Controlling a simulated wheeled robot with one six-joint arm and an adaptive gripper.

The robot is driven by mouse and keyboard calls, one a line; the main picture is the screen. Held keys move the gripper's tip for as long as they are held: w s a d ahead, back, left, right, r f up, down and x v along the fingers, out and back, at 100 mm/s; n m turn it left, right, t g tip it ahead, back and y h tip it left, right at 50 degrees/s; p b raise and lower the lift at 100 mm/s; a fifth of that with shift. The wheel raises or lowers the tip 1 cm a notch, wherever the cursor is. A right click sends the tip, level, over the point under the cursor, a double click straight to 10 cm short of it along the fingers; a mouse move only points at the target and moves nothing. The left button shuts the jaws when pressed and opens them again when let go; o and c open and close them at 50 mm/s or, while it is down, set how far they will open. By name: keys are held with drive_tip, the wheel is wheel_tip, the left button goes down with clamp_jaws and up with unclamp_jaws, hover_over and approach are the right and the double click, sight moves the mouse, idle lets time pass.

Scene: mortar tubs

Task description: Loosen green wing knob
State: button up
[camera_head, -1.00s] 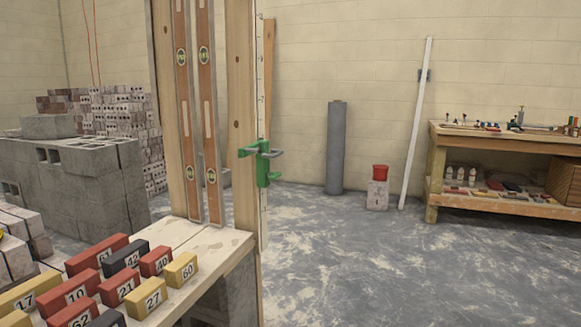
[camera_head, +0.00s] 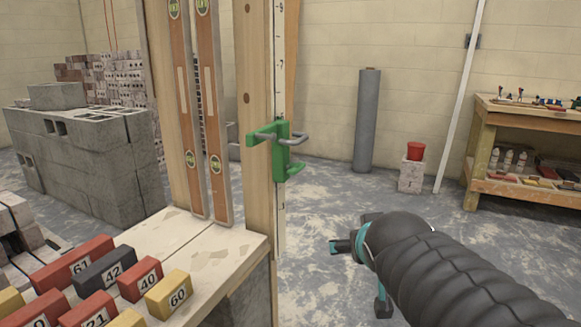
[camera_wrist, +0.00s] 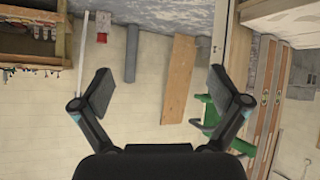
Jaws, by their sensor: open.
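A green clamp fitting (camera_head: 281,158) sits on the white graduated rule (camera_head: 279,215), beside the wooden post (camera_head: 256,90). Grey bent bars stick out of its upper part, and a green piece juts from its lower right. I cannot tell which part is the wing knob. My gripper (camera_head: 338,246) is below and to the right of the fitting, apart from it. In the wrist view my gripper (camera_wrist: 163,88) shows two spread fingers with nothing between them. There the green fitting (camera_wrist: 241,147) is partly hidden behind the right finger.
A bench with numbered red, yellow and dark blocks (camera_head: 168,293) stands at the front left. Two spirit levels (camera_head: 208,110) lean by the post. A grey roll (camera_head: 367,120), a red-topped block (camera_head: 411,174) and a workbench (camera_head: 480,150) stand behind. Floor between is clear.

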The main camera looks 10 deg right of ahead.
sight(301, 168)
drive_tip(key=w+d+r+n+t+y, duration=0.2)
drive_tip(key=w+r+t, duration=0.3)
drive_tip(key=w, duration=0.4)
drive_tip(key=w+d+r+n+t+y, duration=0.1)
drive_tip(key=w+d+r+t, duration=0.1)
drive_tip(key=w+r, duration=0.55)
wheel_tip(301, 168, down, 8)
drive_tip(key=w+r+n+g+y+b, duration=0.1)
drive_tip(key=w+n+g+y, duration=0.1)
drive_tip(key=n+g+y, duration=0.95)
drive_tip(key=w+a+t+y, duration=0.1)
drive_tip(key=w+a, duration=0.1)
drive_tip(key=a, duration=0.1)
drive_tip(key=w+a+m+t+y, duration=0.1)
drive_tip(key=w+a+t, duration=0.1)
drive_tip(key=w+a, duration=0.1)
drive_tip(key=w+a+m+t+y, duration=0.1)
drive_tip(key=w+a, duration=0.2)
drive_tip(key=a, duration=0.2)
drive_tip(key=shift+a+f+t, duration=0.1)
drive_tip(key=shift+f+t, duration=0.1)
drive_tip(key=shift+t, duration=0.15)
drive_tip(key=c, duration=1.2)
